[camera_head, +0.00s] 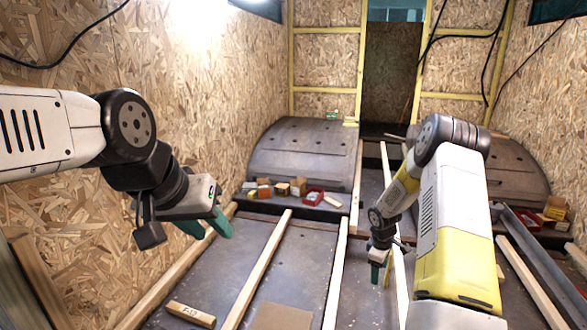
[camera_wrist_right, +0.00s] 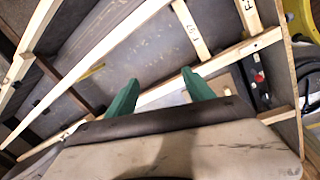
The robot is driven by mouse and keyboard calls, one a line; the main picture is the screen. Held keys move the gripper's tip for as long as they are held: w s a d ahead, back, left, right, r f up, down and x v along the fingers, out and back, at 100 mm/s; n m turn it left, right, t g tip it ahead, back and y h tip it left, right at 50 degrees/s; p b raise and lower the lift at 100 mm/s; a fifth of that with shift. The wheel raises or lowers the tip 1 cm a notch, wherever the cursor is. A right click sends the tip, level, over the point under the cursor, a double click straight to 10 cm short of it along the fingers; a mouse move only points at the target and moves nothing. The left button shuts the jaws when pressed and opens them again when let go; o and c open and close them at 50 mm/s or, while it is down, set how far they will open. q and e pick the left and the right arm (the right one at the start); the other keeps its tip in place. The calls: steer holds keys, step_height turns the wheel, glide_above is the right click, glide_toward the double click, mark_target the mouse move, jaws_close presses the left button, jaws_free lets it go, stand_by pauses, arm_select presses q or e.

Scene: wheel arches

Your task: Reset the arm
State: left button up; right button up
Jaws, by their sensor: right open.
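My left gripper (camera_head: 206,227) hangs from the arm at the left of the head view. Its two green fingers point down and stand apart, with nothing between them. My right gripper (camera_head: 380,273) is lower, over the floor right of the middle, pointing down beside a long wooden batten (camera_head: 396,250). In the right wrist view the right gripper's (camera_wrist_right: 160,92) green fingers are wide apart and empty, with battens and dark floor beyond them. I cannot tell how high it is above the floor.
Another arch (camera_head: 515,180) stands at the right. Several battens (camera_head: 257,270) run along the floor. A loose wood block (camera_head: 190,314) lies front left.

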steer(key=s+a+r+m+t, duration=0.1)
steer(key=s+a+r+m, duration=0.15)
steer(key=r, duration=0.75)
steer(key=s+a+r+m, duration=0.15)
steer(key=s+r, duration=0.25)
steer(key=r, duration=0.5)
steer(key=s+a+r+m+t, duration=0.15)
steer(key=s+r, duration=0.25)
steer(key=r, duration=0.6)
steer(key=s+a+r+m+t+y, duration=0.1)
steer(key=s+a+r, duration=0.3)
steer(key=s, duration=0.6)
steer(key=s+a+r+m+t+y, duration=0.1)
steer(key=s+a+r+m, duration=0.3)
steer(key=s, duration=0.7)
step_height(320, 180, up, 2)
steer(key=shift+a+r+y, duration=0.1)
steer(key=shift+a+y, duration=0.6)
